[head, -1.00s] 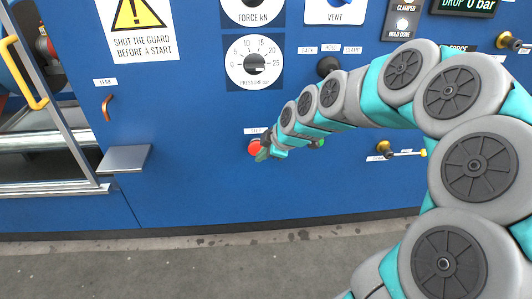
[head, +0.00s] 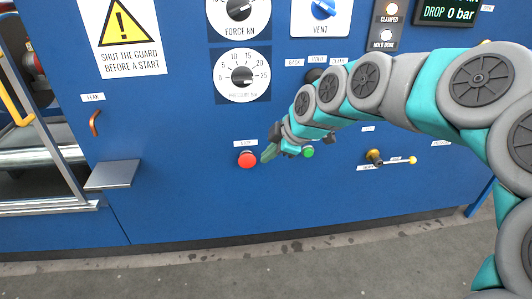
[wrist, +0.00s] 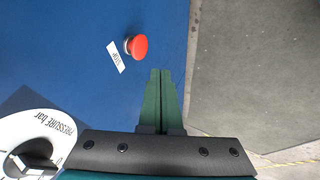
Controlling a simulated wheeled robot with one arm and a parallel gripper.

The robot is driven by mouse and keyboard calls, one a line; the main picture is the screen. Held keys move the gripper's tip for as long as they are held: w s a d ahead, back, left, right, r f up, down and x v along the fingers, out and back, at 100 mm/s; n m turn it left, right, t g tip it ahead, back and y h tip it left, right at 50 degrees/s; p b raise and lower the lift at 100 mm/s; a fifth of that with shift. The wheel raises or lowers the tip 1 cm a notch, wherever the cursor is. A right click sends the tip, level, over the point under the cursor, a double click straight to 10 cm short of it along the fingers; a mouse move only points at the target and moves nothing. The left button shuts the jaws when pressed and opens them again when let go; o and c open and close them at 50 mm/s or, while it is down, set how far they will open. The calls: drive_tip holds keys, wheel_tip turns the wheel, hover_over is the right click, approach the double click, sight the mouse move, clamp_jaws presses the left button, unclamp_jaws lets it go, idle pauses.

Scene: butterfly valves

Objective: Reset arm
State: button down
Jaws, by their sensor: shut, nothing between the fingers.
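My gripper (head: 269,152) is shut and empty in front of the blue panel (head: 190,200). In the head view its tip is just right of the red stop button (head: 247,159). In the wrist view the two green fingers (wrist: 160,76) are together, and the red button (wrist: 138,46) lies beyond and left of their tips, apart from them in the picture. My arm reaches in from the right, bent over the panel.
A green button (head: 308,151) and a brass lever (head: 375,157) are right of the gripper. The pressure dial (head: 242,76) and force dial (head: 239,10) are above. A small metal shelf (head: 113,174) juts out at left. The grey floor (head: 300,270) below is clear.

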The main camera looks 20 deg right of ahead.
drive_tip(key=s+f+m+g+h, duration=0.1)
drive_tip(key=s+m, duration=0.4)
drive_tip(key=s, duration=0.5)
drive_tip(key=s+a+f+m+g+h+p, duration=0.1)
drive_tip(key=s+m+g, duration=0.3)
drive_tip(key=s, duration=0.7)
drive_tip(key=s+f+m+g+h+p, duration=0.1)
drive_tip(key=s+f+m+g, duration=0.2)
drive_tip(key=s+m, duration=0.3)
drive_tip(key=s, duration=0.5)
drive_tip(key=shift+a+f+h, duration=0.2)
drive_tip(key=shift+a+h, duration=0.15)
drive_tip(key=shift+h, duration=0.05)
